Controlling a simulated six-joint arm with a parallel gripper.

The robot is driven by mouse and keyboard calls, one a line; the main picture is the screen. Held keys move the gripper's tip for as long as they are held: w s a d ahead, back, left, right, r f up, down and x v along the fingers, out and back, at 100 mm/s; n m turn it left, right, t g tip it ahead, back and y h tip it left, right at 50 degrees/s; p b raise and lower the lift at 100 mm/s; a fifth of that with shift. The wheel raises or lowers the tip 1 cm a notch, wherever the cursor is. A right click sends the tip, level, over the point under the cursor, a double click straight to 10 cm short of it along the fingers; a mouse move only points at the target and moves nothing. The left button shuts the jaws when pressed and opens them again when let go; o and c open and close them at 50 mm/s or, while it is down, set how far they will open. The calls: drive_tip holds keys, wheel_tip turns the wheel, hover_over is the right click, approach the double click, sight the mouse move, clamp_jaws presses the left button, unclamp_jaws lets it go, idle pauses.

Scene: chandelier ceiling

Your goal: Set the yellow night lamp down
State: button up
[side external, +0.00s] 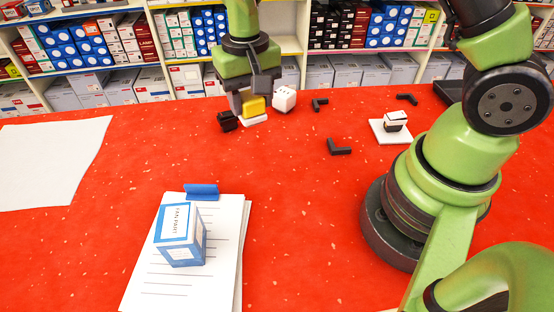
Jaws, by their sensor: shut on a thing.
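The yellow night lamp (255,106) is at the far middle of the red table, with a yellow top and a white base (254,120). My gripper (250,98) points down over it and is shut on it. The fingers hide part of the lamp. The white base is at or just above the table surface; I cannot tell if it touches.
A black item (228,121) and a white cube-like item (284,98) stand close on either side of the lamp. Black angle brackets (339,147) and a white item on a pad (391,137) lie to the right. A boxed carton (180,236) stands on a clipboard (147,285) in front. The middle table is clear.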

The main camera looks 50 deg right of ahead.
drive_tip(key=shift+n, duration=0.3)
drive_tip(key=shift+s+d+f, duration=0.4)
drive_tip(key=shift+s+f, duration=0.3)
drive_tip(key=shift+f, duration=0.95)
drive_tip(key=shift+s+d+f, duration=0.35)
drive_tip(key=shift+s+f, duration=0.35)
drive_tip(key=shift+f, duration=1)
drive_tip(key=shift+s+d+f, duration=0.4)
drive_tip(key=shift+s+f, duration=0.3)
drive_tip(key=shift+f, duration=0.95)
drive_tip(key=shift+f, duration=0.15)
drive_tip(key=o, duration=0.9)
